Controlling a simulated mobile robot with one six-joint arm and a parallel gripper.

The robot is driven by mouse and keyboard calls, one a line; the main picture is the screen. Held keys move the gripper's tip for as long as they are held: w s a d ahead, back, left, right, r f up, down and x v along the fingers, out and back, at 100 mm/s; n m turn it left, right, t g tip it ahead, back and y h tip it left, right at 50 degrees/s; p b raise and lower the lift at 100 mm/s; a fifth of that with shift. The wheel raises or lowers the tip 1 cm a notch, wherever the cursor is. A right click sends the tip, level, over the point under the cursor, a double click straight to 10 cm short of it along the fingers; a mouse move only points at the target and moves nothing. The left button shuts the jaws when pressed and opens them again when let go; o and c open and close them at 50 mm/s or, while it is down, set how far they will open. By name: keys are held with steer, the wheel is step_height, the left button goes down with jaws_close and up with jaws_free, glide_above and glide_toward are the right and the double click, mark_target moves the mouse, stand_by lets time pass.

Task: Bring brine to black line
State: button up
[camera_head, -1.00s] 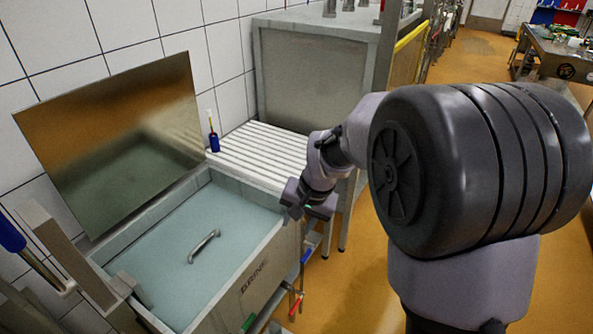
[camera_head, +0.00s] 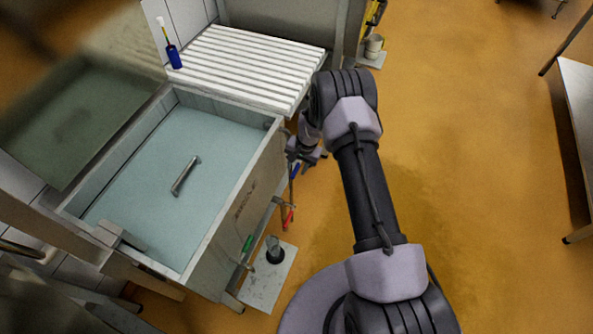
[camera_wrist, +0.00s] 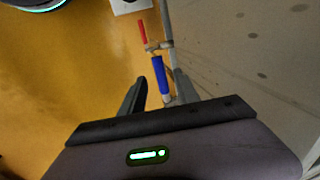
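The brine (camera_head: 205,140) is pale blue liquid in a grey rectangular tank (camera_head: 232,215) marked BRINE on its side. A metal bar-like handle (camera_head: 185,175) shows at the brine. I cannot make out a black line. On the tank's outer right side are a blue handle (camera_head: 295,170), a red handle (camera_head: 289,218) and a green handle (camera_head: 248,243). My gripper (camera_head: 308,158) is beside the blue handle. In the wrist view, my gripper (camera_wrist: 160,80) is open, with the blue handle (camera_wrist: 159,74) showing between its fingers; contact is unclear. The red handle (camera_wrist: 142,32) lies beyond.
A ribbed white draining board (camera_head: 245,62) adjoins the tank's far end, with a blue-handled brush (camera_head: 173,57) standing on it. A dark round item (camera_head: 274,252) stands on a pale floor plate (camera_head: 262,285). The orange floor (camera_head: 460,150) is open to the right.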

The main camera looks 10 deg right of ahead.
step_height(320, 180, down, 2)
steer(key=shift+w+a+f, duration=0.1)
steer(key=shift+w+a, duration=0.05)
jaws_close()
stand_by(1.4)
